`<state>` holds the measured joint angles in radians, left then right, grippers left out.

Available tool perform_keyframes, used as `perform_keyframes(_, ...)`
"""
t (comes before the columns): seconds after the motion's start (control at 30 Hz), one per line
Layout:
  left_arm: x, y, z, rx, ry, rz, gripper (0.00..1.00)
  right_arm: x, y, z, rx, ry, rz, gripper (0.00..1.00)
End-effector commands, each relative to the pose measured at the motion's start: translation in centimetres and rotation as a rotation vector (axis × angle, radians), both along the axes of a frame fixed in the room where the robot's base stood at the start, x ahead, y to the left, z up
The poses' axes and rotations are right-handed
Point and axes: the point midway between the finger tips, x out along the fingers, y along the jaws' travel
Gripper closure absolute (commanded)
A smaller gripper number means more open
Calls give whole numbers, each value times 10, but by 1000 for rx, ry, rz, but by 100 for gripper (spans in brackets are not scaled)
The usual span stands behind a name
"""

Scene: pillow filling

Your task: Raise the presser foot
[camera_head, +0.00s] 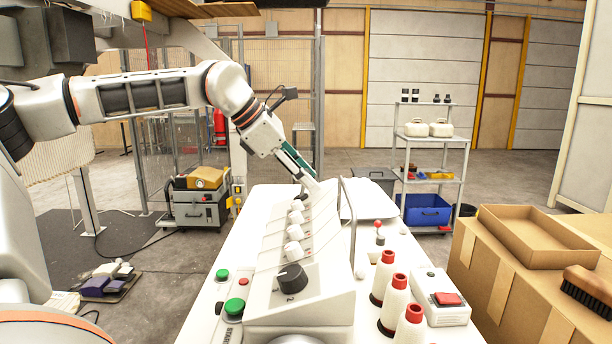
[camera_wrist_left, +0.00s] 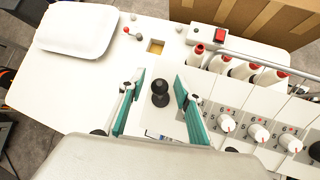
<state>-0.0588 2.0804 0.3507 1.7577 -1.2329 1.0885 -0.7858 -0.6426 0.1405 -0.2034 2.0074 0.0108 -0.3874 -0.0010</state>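The white sewing machine (camera_head: 300,300) stands on the white table, with a row of dials along its panel. My left gripper (camera_head: 309,179) points down at the far end of this panel. In the left wrist view the gripper (camera_wrist_left: 160,80) is open, its two green-padded fingers apart. A black round knob (camera_wrist_left: 160,87) shows between the fingers; I see no finger touching it. A small lever with a red ball (camera_head: 379,226) stands right of the machine; it also shows in the wrist view (camera_wrist_left: 126,30). The presser foot itself cannot be made out. My right gripper is out of view.
Several white cones with red tops (camera_head: 394,298) and a box with a red switch (camera_head: 442,296) stand to the right. A metal rail (camera_head: 350,215) rises beside the panel. A white tray (camera_wrist_left: 76,29) lies at the table's far end. Cardboard boxes (camera_head: 500,285) stand at right.

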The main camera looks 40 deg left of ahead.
Motion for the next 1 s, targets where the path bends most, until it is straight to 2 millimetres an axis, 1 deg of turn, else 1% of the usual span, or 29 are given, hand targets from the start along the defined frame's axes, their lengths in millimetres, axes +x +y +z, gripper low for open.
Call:
perform_keyframes(0.13,0,0,0,-1,-1,0,67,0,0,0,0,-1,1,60)
perform_keyframes(0.23,0,0,1,0,-1,0,67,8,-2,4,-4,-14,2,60)
perform_keyframes(0.37,-5,3,8,-1,-3,1,67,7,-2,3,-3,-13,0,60)
perform_keyframes(0.47,-13,7,19,-1,-5,2,67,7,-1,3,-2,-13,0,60)
perform_keyframes(0.7,-42,21,56,0,-7,3,67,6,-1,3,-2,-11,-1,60)
perform_keyframes(0.8,-53,26,69,0,-5,2,67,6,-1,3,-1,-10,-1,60)
perform_keyframes(1.0,-68,33,86,0,-3,1,67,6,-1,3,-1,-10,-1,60)
